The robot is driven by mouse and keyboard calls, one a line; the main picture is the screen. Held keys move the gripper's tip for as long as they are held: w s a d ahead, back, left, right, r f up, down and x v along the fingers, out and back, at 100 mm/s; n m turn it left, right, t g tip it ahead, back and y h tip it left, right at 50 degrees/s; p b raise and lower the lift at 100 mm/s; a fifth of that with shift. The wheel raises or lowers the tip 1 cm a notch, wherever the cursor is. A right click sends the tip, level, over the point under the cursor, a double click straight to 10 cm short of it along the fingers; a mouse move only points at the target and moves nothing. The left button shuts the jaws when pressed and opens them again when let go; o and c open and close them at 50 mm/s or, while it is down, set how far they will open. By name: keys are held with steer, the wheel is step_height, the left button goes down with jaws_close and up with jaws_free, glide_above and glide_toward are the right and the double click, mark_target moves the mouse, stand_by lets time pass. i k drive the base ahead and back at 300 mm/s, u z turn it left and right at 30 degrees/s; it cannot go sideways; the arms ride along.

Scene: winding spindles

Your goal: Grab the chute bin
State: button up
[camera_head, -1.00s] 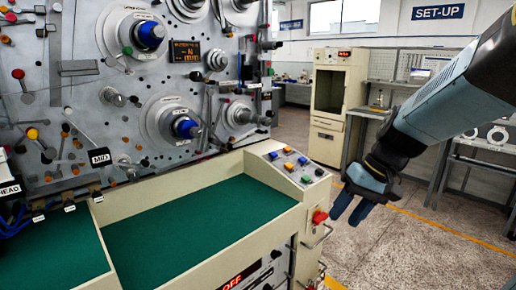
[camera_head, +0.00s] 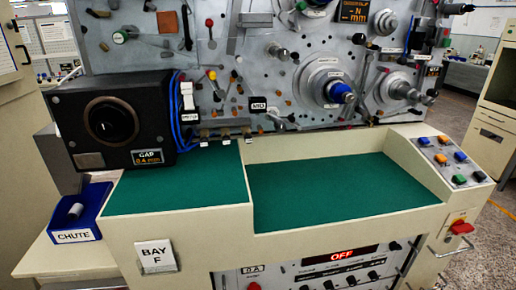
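The chute bin (camera_head: 77,233) is a small blue open-topped box with a white CHUTE label on its front. It sits at the lower left on a cream ledge, beside the left end of the machine's green worktop. A small light-coloured cylinder (camera_head: 75,211) lies inside it. My gripper is not in view now, so its distance from the bin and its state do not show.
A black GAP box (camera_head: 112,122) with a round dial stands just behind and right of the bin. The green worktop (camera_head: 330,188) is bare. The cream ledge (camera_head: 60,258) holds the bin. A red knob (camera_head: 461,227) sticks out at the right corner.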

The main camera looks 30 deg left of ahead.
mark_target(61, 230)
steer(key=z, duration=0.35)
steer(key=i, duration=0.15)
steer(key=u, duration=2.95)
steer(key=k, duration=0.75)
steer(key=u, duration=0.25)
steer(key=i, duration=0.75)
steer(key=z, duration=0.15)
